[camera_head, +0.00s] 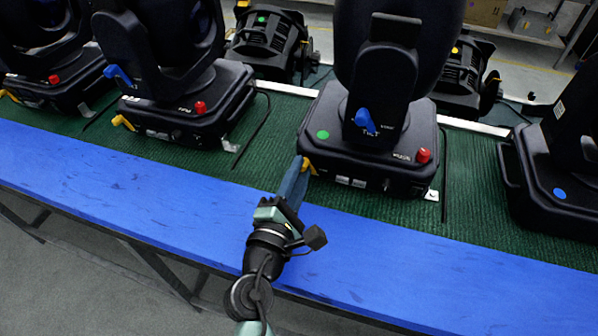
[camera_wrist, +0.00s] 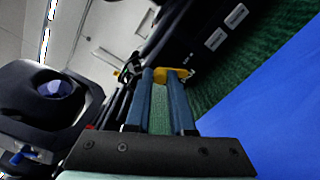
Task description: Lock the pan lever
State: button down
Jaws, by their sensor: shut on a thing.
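The moving-head light (camera_head: 365,150) with a green dot on its base stands on the green mat in the middle of the head view. A yellow lever (camera_head: 309,167) sits at the left front of its base. My gripper (camera_head: 301,165) reaches it from the front. In the wrist view, the yellow lever (camera_wrist: 182,73) lies at the fingertips of my gripper (camera_wrist: 160,75), which is shut on it. The fingers partly hide the lever. A blue lever (camera_head: 365,121) marked TILT is on the light's yoke, apart from my gripper. I cannot read the yellow lever's label.
A red knob (camera_head: 423,155) sits at the base's right front. Other moving-head lights (camera_head: 180,100) stand left, and another (camera_head: 555,175) right. Several par cans (camera_head: 268,42) stand behind. The blue table edge (camera_head: 130,180) in front is clear.

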jog(key=shift+d+m, duration=0.1)
jog(key=shift+m, duration=0.2)
jog(key=m+b, duration=0.1)
jog(key=d+m+b, duration=0.1)
jog(key=m, duration=0.1)
jog(key=m+b, duration=0.1)
jog(key=m, duration=0.1)
jog(key=shift+s+d+b, duration=0.2)
jog(key=shift+s+b, duration=0.05)
jog(key=shift+b, duration=0.15)
jog(key=m+b, duration=0.1)
jog(key=m, duration=0.1)
jog(key=d+m+b, duration=0.1)
jog(key=m, duration=0.1)
jog(key=m+b, duration=0.1)
jog(key=m, duration=0.1)
jog(key=shift+s+d+f+b, duration=0.1)
jog(key=shift+s+d+b, duration=0.15)
jog(key=shift+b, duration=0.15)
jog(key=shift+m, duration=0.3)
jog(key=c, duration=0.8)
grip_release()
jog(key=shift+o, duration=0.2)
